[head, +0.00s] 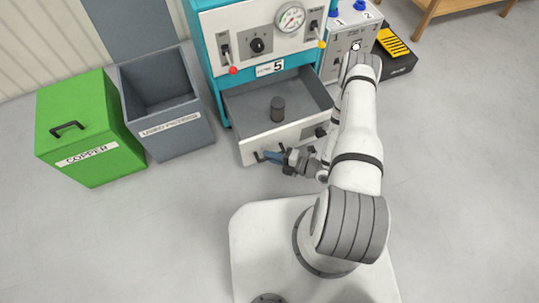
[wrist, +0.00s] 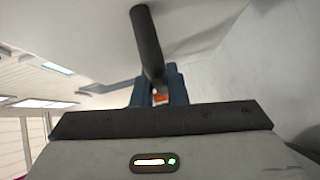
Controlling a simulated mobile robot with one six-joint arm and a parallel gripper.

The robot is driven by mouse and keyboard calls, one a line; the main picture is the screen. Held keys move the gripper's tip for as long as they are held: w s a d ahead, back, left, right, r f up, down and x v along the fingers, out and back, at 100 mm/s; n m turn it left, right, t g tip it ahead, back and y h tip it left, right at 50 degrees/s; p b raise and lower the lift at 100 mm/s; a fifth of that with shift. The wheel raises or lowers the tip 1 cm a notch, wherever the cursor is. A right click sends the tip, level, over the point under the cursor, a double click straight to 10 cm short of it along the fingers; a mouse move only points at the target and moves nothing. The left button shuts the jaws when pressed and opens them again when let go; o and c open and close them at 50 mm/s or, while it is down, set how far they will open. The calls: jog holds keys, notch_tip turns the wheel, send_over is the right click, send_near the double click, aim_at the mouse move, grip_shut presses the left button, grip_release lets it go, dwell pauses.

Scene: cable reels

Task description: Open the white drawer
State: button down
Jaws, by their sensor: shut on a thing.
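The white drawer (head: 290,138) stands pulled out from the teal cabinet (head: 216,88), so its grey inside shows from above. A dark grey cylinder (head: 278,109) stands upright inside it. My gripper (head: 268,156) is at the drawer's front, its blue fingers shut on the dark bar handle (head: 259,156). In the wrist view the handle (wrist: 147,40) runs as a dark bar between the blue fingers of my gripper (wrist: 160,90). Part of the drawer front is hidden behind my arm.
A grey open bin (head: 168,125) and a green lidded box (head: 90,130) marked COPPER stand left of the cabinet. A grey unit (head: 348,42) and a black case (head: 395,52) stand right. The floor between the bins and my base is clear.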

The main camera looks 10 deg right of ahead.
jog(key=c, duration=1.5)
grip_release()
jog(key=shift+o, duration=0.2)
